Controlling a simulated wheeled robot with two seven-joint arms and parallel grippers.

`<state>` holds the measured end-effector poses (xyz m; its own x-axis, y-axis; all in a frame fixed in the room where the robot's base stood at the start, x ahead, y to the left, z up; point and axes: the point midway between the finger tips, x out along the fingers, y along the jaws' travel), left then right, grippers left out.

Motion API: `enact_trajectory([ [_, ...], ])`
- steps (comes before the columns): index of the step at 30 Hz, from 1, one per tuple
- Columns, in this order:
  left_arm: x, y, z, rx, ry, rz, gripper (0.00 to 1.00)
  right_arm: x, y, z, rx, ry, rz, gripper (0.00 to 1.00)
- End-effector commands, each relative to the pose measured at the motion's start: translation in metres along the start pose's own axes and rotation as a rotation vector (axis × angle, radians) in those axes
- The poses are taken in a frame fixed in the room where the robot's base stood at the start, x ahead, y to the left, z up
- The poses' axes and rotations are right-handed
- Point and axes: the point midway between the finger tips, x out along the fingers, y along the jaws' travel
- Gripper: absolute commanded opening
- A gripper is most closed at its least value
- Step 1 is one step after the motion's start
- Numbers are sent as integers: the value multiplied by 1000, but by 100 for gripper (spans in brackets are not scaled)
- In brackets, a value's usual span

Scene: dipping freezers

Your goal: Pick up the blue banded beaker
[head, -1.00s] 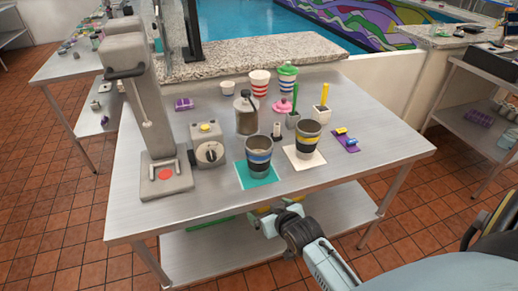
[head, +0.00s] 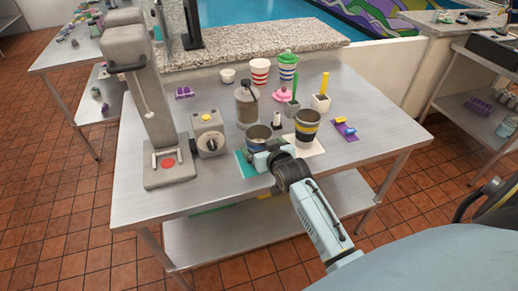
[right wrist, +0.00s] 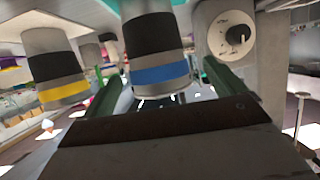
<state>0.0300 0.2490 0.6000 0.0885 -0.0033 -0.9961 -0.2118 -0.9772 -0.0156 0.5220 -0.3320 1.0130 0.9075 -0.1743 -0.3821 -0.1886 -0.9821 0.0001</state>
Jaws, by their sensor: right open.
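The blue banded beaker (head: 258,134) is a grey cup standing on a teal mat (head: 244,167) near the table's front edge. My right gripper (head: 263,158) is open at the near side of this beaker and hides its lower part in the head view. The right wrist view looks turned over; the beaker with its blue band (right wrist: 160,74) appears between the two spread green fingers (right wrist: 168,92). I cannot tell whether they touch it. A yellow banded beaker (head: 306,131) stands on a white mat to the right. My left gripper is not in view.
A grey machine with a dial (head: 207,134) stands close left of the beaker. A metal jug (head: 246,105) stands behind it, and a small black-topped item (head: 276,123) is close by. Striped cups (head: 260,72) are at the back. The table's front right is clear.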

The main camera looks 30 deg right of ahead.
Motion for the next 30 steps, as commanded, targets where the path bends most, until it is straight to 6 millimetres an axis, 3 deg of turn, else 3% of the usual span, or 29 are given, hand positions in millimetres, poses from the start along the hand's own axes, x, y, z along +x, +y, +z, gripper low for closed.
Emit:
enact_trajectory([
  [12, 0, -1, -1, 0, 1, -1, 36, 46, 4, -4, -1, -1, 0, 95],
  [22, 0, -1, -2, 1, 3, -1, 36, 50, 4, -4, -1, -1, 0, 95],
  [30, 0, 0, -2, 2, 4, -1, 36, 50, 4, -4, 0, -1, 0, 60],
])
